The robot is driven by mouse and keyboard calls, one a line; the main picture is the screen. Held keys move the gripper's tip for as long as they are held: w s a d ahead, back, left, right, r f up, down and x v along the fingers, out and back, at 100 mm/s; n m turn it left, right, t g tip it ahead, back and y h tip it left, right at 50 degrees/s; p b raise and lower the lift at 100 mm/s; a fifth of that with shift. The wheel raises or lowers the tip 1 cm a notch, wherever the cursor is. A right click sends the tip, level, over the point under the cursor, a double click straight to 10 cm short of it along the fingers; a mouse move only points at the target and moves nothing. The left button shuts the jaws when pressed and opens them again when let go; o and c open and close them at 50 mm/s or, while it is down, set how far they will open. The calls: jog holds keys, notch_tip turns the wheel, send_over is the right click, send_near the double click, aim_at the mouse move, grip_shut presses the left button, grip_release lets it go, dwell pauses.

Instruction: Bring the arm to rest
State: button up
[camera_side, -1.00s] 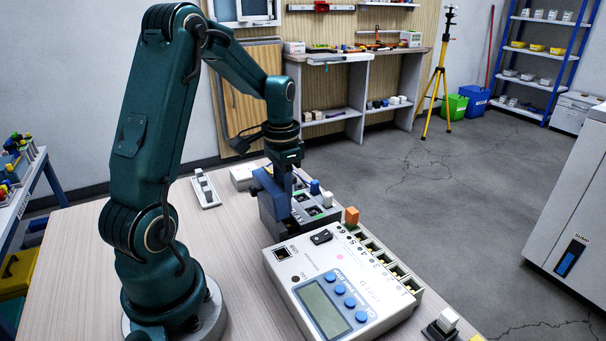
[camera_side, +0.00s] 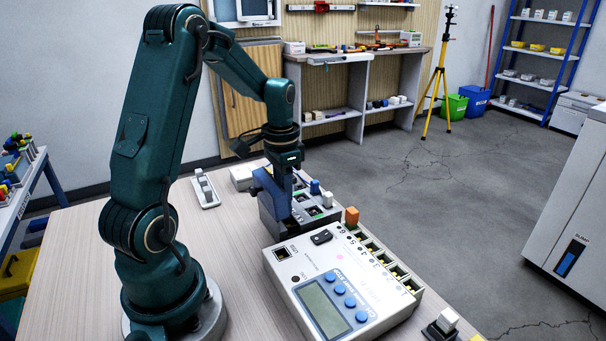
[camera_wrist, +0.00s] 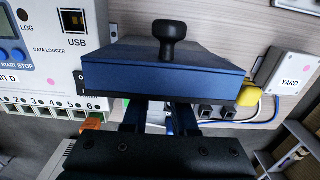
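My gripper (camera_side: 291,198) points down at the grey sensor case with the blue lid, behind the data logger in the side view. In the wrist view my gripper (camera_wrist: 160,118) shows two dark fingers with a gap between them, and I see nothing held there. The blue lid (camera_wrist: 165,75) with a black knob (camera_wrist: 168,38) fills the middle of the wrist view, just past the fingers. It also shows in the side view (camera_side: 268,187), left of the fingers. The fingertips are partly hidden in the wrist view, and I cannot tell whether they touch the case.
The white data logger (camera_side: 285,268) lies in front of the case, with an orange block (camera_side: 352,216) at its back edge. A grey stand with white blocks (camera_side: 205,190) is left of the case. A black-and-white switch (camera_side: 443,325) is at front right. The table's left part (camera_side: 70,265) is clear.

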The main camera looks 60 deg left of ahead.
jog(key=o, duration=0.6)
jog(key=shift+r, duration=3.55)
jog(key=s+d+r+m+t+y, duration=0.1)
jog(key=d+r+m+t, duration=0.2)
jog(key=d+r, duration=0.5)
jog(key=shift+s+d+f+n+t+h, duration=0.15)
jog(key=shift+s+d+f+n+t, duration=0.45)
jog(key=shift+s+d, duration=0.8)
jog(key=shift+s+d+f+n+t+h, duration=0.35)
jog(key=shift+s+d+f, duration=0.5)
jog(key=shift+s+d, duration=0.6)
jog(key=shift+s+d+f+n+t, duration=0.35)
jog(key=shift+s+d+f+n, duration=0.5)
jog(key=shift+d, duration=0.85)
